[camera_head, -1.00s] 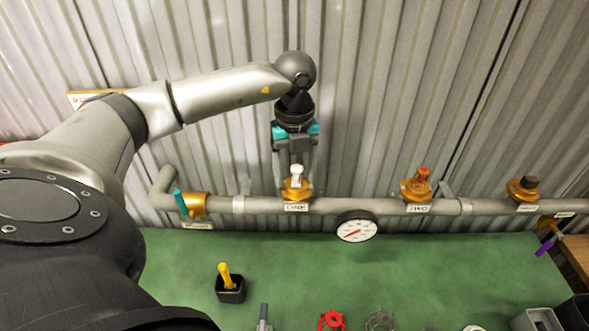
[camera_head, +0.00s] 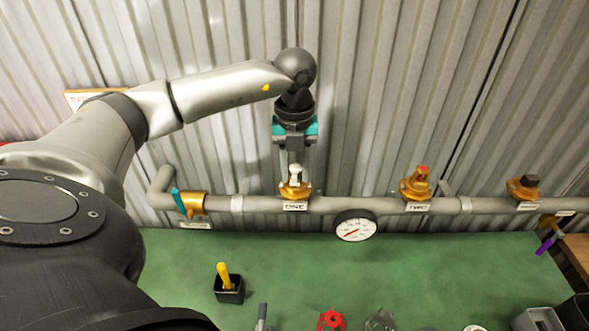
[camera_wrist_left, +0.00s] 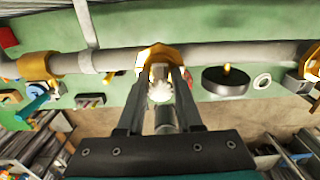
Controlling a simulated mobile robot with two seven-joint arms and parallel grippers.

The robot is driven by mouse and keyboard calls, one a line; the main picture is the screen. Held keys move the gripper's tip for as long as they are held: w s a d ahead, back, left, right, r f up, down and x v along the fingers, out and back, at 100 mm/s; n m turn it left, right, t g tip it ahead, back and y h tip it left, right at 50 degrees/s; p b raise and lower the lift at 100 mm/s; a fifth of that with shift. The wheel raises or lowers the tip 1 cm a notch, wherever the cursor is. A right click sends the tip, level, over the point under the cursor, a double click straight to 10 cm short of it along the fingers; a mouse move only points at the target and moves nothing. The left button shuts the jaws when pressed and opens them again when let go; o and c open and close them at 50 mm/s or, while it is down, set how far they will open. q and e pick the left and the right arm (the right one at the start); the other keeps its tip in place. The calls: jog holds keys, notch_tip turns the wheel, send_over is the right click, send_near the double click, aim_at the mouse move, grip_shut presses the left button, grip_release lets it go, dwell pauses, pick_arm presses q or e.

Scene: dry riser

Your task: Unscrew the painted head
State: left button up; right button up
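A pale, whitish head (camera_head: 295,171) stands upright on the brass valve labelled ONE (camera_head: 295,190). My left gripper (camera_head: 295,168) points down over this valve, one finger on each side of the head. In the left wrist view the fingers (camera_wrist_left: 160,82) are apart, with the pale head (camera_wrist_left: 160,92) between them and slight gaps beside it. I see no clear contact. Valve TWO (camera_head: 416,189) bears a red head (camera_head: 422,170), and the third brass valve (camera_head: 521,190) a dark one (camera_head: 529,180). My right gripper is not in view.
A grey pipe (camera_head: 350,205) runs along the corrugated wall. A gauge (camera_head: 355,226) sits below it. On the green surface (camera_head: 420,265) are a black holder with a yellow handle (camera_head: 229,287), a red handwheel (camera_head: 332,319) and a grey one (camera_head: 379,320). The middle is clear.

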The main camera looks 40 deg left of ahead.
pick_arm(q)
jog(key=shift+s+a, duration=0.15)
jog(key=shift+a, duration=0.05)
grip_shut()
jog(key=shift+n+p, duration=0.4)
jog(key=shift+n, duration=0.8)
jog(key=n, duration=0.3)
jog(key=shift+a+p, duration=0.1)
jog(key=shift+p, duration=0.2)
jog(key=shift+n, duration=0.3)
